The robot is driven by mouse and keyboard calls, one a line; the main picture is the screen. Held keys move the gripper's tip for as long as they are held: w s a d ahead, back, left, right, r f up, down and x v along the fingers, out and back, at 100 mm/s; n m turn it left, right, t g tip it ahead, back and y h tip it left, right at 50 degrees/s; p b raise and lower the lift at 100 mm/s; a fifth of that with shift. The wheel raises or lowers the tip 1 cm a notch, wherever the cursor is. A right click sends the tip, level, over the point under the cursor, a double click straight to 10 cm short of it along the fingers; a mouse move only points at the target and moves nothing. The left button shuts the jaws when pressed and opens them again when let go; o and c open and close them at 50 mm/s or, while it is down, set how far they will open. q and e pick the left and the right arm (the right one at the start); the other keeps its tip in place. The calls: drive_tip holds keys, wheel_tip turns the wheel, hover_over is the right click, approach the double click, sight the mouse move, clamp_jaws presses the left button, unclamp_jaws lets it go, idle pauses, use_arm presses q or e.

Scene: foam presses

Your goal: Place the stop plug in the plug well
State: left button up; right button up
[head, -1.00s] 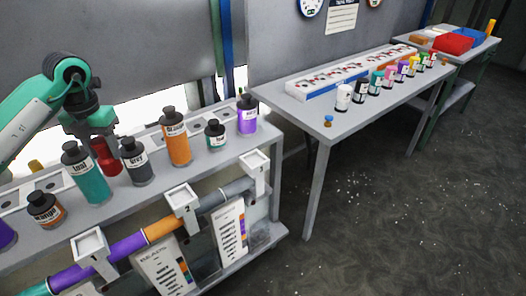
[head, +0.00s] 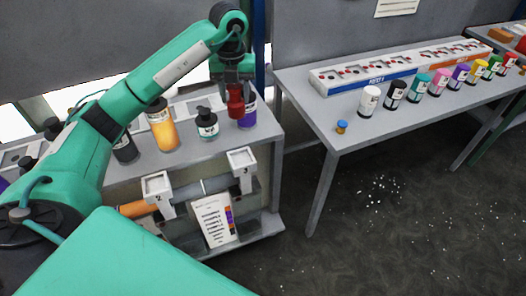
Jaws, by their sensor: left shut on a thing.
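My left gripper (head: 236,84) points down and is shut on a red plug-like thing (head: 236,102), which I take for the stop plug. It holds the plug at the right end of the bottle bench (head: 180,158), in front of the purple bottle (head: 247,114), partly hiding it. I cannot tell from this view whether the plug is clear of the bench top. White square cups marked 2 (head: 157,184) and 3 (head: 241,157) stand on the pipe at the bench front. I cannot pick out a plug well for certain. My right gripper is out of view.
A small dark teal bottle (head: 207,126), an orange bottle (head: 161,127) and a dark grey bottle (head: 124,148) stand left of the plug. The grey table (head: 310,100) at right carries paint jars, a long rack (head: 370,76) and a small blue-and-orange piece (head: 341,127).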

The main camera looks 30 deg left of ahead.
use_arm(q)
drive_tip(key=shift+d+f, duration=0.15)
drive_tip(key=shift+f, duration=0.2)
drive_tip(key=shift+f+p, duration=2.7)
drive_tip(key=shift+f, duration=6.85)
drive_tip(key=shift+f, duration=0.1)
drive_tip(key=o, duration=1.4)
drive_tip(key=shift+s, duration=0.1)
drive_tip(key=shift+c, duration=0.2)
